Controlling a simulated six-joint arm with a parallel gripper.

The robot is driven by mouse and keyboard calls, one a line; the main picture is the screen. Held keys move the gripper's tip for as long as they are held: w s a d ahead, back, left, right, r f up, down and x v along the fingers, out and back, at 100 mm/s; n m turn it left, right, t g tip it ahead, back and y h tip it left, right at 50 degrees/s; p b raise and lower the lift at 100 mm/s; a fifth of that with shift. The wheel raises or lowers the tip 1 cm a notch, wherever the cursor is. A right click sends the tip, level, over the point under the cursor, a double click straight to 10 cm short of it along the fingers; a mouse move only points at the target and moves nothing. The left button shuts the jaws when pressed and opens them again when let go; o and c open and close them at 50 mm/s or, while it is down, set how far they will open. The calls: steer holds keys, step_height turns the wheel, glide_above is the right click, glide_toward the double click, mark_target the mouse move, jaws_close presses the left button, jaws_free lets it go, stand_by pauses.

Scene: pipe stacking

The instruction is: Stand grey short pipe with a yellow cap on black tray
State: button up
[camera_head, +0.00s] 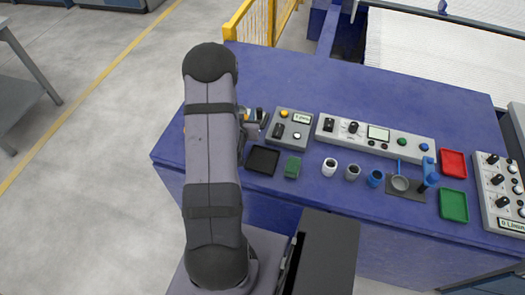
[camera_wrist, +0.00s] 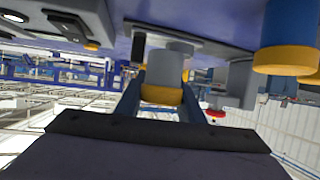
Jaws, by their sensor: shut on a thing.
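My gripper (camera_wrist: 160,104) is shut on a grey short pipe with a yellow cap (camera_wrist: 164,70) in the wrist view, with a finger on each side of it. In the head view my arm hides most of the gripper, and the held pipe cannot be made out clearly. The black tray (camera_head: 262,160) lies near the table's front edge, just right of my arm, and its visible top looks empty. Whether the held pipe touches a surface cannot be told.
A green block (camera_head: 292,167), white cup (camera_head: 329,167), grey cup (camera_head: 352,173) and blue cup (camera_head: 375,178) stand right of the tray. Control boxes (camera_head: 289,130) stand behind. Red (camera_head: 453,163) and green (camera_head: 454,205) trays lie farther right. A blue pipe with yellow end (camera_wrist: 287,40) is near my gripper.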

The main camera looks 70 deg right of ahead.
mark_target(257, 153)
steer(key=s+a, duration=0.2)
steer(key=s+a+f+m+g+p, duration=0.1)
steer(key=s+a, duration=0.1)
steer(key=a, duration=0.1)
steer(key=s+a+f+m+g, duration=0.1)
steer(key=s+a, duration=0.2)
steer(key=shift+a+f, duration=0.2)
steer(key=shift+m+g, duration=0.5)
steer(key=shift+g, duration=0.3)
steer(key=s+r, duration=0.2)
steer(key=r, duration=0.1)
steer(key=shift+s+a, duration=0.35)
steer(key=shift+a, duration=0.05)
steer(key=shift+m+g, duration=0.4)
steer(key=shift+s+d+f, duration=0.1)
steer(key=shift+d+f, duration=0.25)
steer(key=shift+f, duration=0.55)
steer(key=shift+s+d+f, duration=0.1)
steer(key=shift+d+f, duration=0.25)
steer(key=shift+f, duration=0.6)
steer(key=shift+s+d+f, duration=0.1)
steer(key=shift+d+f, duration=0.25)
steer(key=shift+f, duration=0.55)
steer(key=shift+f, duration=0.1)
steer(key=o, duration=1)
